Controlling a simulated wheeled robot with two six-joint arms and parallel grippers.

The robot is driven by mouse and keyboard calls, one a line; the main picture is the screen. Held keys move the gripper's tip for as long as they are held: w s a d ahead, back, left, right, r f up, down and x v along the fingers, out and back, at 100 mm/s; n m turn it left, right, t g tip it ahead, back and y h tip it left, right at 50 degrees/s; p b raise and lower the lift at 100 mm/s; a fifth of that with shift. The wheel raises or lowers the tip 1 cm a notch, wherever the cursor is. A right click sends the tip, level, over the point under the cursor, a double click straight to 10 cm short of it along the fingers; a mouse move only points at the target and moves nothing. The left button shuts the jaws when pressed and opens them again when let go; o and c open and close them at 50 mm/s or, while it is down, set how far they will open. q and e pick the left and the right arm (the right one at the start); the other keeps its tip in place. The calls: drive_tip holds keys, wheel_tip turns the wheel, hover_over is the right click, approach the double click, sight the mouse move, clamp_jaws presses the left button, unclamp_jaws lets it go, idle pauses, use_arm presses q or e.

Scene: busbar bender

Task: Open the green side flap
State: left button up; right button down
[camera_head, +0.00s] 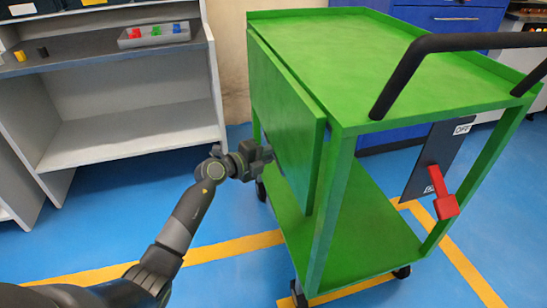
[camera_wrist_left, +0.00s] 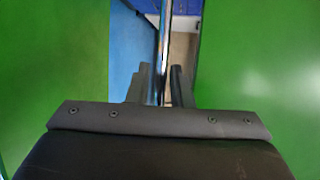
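The green cart's side flap (camera_head: 280,110) hangs down along the left side of the green cart (camera_head: 340,55) in the head view. My left gripper (camera_head: 268,155) is beside the lower part of the flap, near its far end; its fingertips are partly hidden there. In the left wrist view the two fingers (camera_wrist_left: 161,88) stand a little apart, with a thin upright strip between or behind them. I cannot tell whether they touch it. Large green surfaces fill both sides of that view. My right gripper is not in view.
A grey shelf unit (camera_head: 130,100) with a tray of coloured parts (camera_head: 154,34) stands at left. The cart has a black handle (camera_head: 400,75), a red lever (camera_head: 442,192) and a lower shelf (camera_head: 365,235). Blue floor (camera_head: 225,205) lies open between the shelf unit and cart.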

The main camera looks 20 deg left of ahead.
use_arm(q)
drive_tip(key=shift+w+d, duration=0.25)
drive_tip(key=shift+w, duration=0.1)
drive_tip(key=shift+c, duration=0.2)
clamp_jaws()
drive_tip(key=shift+f, duration=0.1)
drive_tip(key=shift+a, duration=0.1)
